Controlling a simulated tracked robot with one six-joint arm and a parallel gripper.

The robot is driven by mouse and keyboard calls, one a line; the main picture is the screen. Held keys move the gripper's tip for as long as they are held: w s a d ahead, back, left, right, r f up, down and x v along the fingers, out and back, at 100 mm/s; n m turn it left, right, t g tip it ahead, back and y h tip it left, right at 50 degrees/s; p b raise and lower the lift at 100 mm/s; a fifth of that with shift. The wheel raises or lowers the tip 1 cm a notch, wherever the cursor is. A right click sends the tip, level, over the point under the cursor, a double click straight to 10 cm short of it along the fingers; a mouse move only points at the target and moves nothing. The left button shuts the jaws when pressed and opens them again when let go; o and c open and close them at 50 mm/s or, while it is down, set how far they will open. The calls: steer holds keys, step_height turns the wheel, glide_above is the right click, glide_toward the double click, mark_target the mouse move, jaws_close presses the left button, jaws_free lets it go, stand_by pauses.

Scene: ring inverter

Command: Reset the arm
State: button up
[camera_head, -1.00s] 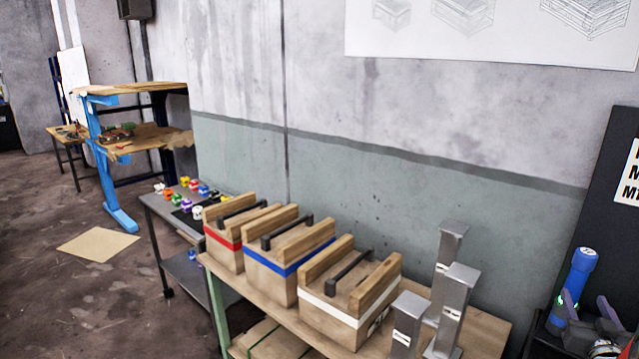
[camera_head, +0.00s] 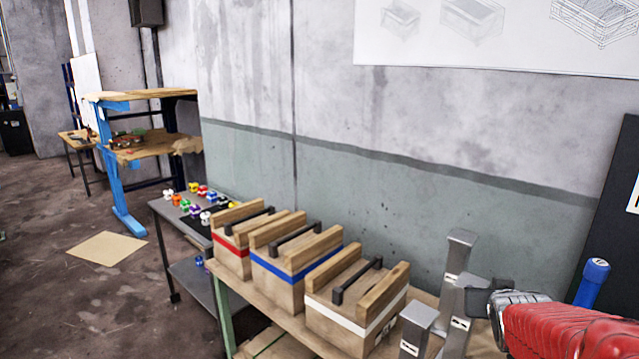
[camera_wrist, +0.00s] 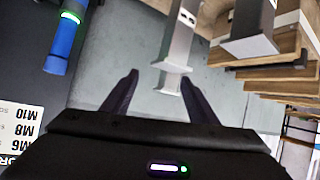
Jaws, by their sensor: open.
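My arm (camera_head: 565,328), red, reaches in from the lower right of the head view. My gripper (camera_wrist: 160,82) shows in the wrist view with its two dark fingers spread apart and nothing held between them. A grey metal post (camera_wrist: 181,40) stands beyond the fingertips, nearer the right finger; I cannot tell the exact gap. In the head view my gripper is near the tall grey posts (camera_head: 459,260) at the right end of the bench, partly hidden by the arm.
Three wooden boxes with red (camera_head: 233,250), blue (camera_head: 290,272) and white (camera_head: 345,317) bands stand on the bench left of the posts. A blue cylinder (camera_head: 592,282) is at the right by a dark panel (camera_head: 610,215). Small coloured items (camera_head: 203,190) sit on a cart.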

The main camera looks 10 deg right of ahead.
steer(key=s+a+f+n+g+y, duration=0.1)
steer(key=s+a+n+g+y, duration=0.1)
steer(key=s+a, duration=0.7)
steer(key=s+a+f+n+g+y, duration=0.1)
steer(key=s+a+n+g+y, duration=0.1)
steer(key=s+a, duration=0.8)
steer(key=a+g+y, duration=0.1)
steer(key=a+y, duration=0.1)
steer(key=a, duration=0.6)
steer(key=shift+s+a, duration=0.2)
steer(key=shift+a, duration=0.2)
steer(key=shift+c, duration=0.4)
